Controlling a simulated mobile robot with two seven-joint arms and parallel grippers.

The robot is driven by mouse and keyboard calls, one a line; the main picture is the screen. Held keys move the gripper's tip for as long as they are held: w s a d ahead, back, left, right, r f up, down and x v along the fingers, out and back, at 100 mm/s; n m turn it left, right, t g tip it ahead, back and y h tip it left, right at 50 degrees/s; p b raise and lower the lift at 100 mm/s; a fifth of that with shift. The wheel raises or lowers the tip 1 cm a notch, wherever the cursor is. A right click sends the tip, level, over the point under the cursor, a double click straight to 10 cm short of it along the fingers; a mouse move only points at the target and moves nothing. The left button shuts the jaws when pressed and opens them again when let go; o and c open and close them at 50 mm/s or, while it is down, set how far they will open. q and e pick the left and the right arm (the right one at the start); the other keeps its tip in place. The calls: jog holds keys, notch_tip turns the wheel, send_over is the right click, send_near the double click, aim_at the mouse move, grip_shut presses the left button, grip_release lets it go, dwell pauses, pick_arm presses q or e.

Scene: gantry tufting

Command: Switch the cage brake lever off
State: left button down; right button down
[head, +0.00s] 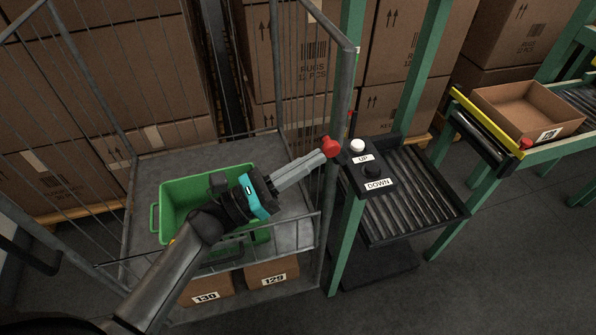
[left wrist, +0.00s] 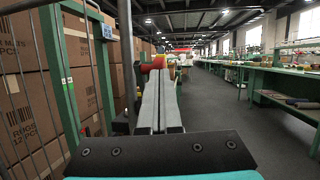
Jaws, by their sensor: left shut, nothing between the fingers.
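The roll cage (head: 345,75) of grey wire stands at the left and centre of the head view. A red knob (head: 331,147), which looks like the end of the brake lever, shows at the cage's right front post. It also shows in the left wrist view (left wrist: 159,62), just beyond the fingertips. My left gripper (head: 318,158) is shut and empty, with its tips right at the knob. I cannot tell whether they touch it. The lever's shaft is mostly hidden, so its setting is unclear. My right gripper is not in view.
A green crate (head: 170,192) sits on the cage's shelf, above cartons labelled 130 (head: 206,291) and 129 (head: 272,271). A button box (head: 368,168) marked UP and DOWN stands right of a green post, beside rollers (head: 410,195). An open carton (head: 528,108) lies at the right.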

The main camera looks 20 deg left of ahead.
aim_at(334, 146)
pick_arm(q)
jog(key=d+r+g+y+p, duration=0.1)
jog(key=p, duration=0.3)
jog(key=w+d+r+g+y+p, duration=0.1)
jog(key=r+p, duration=0.1)
jog(key=p, duration=0.1)
jog(key=shift+w+m+g+y+p, duration=0.2)
jog(key=shift+m+g+y+p, duration=0.1)
jog(key=shift+m+g+p, duration=0.1)
jog(key=shift+w+d+r+g+y+p, duration=0.15)
jog(key=shift+w+d+g+y+p, duration=0.2)
jog(key=shift+p, duration=0.25)
jog(key=shift+w+d+r+p, duration=0.1)
jog(key=shift+w+d+p, duration=0.05)
jog(key=shift+d+p, duration=0.4)
jog(key=shift+a, duration=0.1)
jog(key=shift+r, duration=0.15)
